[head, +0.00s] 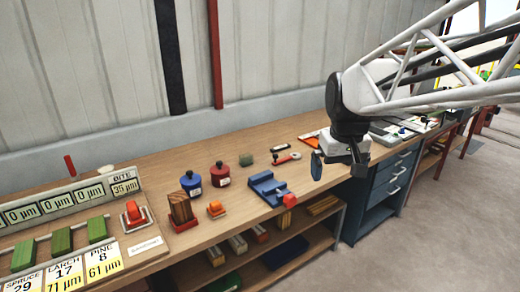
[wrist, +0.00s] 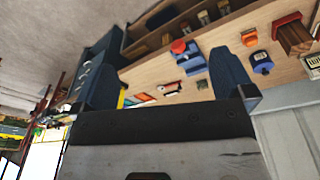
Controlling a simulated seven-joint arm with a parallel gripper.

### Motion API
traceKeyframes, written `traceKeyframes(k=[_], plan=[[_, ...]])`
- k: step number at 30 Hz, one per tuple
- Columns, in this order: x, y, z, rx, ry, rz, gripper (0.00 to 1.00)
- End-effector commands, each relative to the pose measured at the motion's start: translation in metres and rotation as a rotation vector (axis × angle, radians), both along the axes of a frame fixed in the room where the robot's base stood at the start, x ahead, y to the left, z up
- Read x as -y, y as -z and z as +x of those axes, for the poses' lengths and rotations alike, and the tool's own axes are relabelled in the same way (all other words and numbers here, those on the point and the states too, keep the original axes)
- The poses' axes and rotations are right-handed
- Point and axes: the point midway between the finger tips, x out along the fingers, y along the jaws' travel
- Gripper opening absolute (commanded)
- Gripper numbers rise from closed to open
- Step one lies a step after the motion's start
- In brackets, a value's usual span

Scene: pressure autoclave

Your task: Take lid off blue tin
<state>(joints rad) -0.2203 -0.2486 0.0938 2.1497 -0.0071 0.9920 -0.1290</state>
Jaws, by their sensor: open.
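The blue tin (head: 191,185) stands upright on the workbench, left of a red tin, with a pale label on its front. Its lid (head: 190,176), with a dark knob, sits on top. The blue tin also shows in the wrist view (wrist: 262,62), right of my right-hand finger. My gripper (head: 338,165) is open and empty, well to the right of the tin and above the bench's front edge. In the wrist view its two dark fingers (wrist: 166,82) stand wide apart with nothing between them but the bench further off.
The red tin (head: 220,174) stands close behind the blue one. A wooden block (head: 180,207) and an orange piece (head: 216,208) stand in front. A blue vise (head: 268,188) lies between tin and gripper. A gauge panel (head: 68,205) is at left; blue drawers (head: 386,184) at right.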

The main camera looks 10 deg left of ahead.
Motion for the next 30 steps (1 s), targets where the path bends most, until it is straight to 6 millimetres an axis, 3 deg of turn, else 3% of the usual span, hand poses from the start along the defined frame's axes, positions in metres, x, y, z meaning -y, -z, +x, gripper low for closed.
traceKeyframes(k=[3,15,30], plan=[[-0.024,0.000,0.028,-0.009,-0.047,-0.005,1.00],[-0.109,0.008,0.108,-0.040,-0.201,-0.021,1.00],[-0.237,0.044,0.189,-0.075,-0.393,-0.041,1.00]])
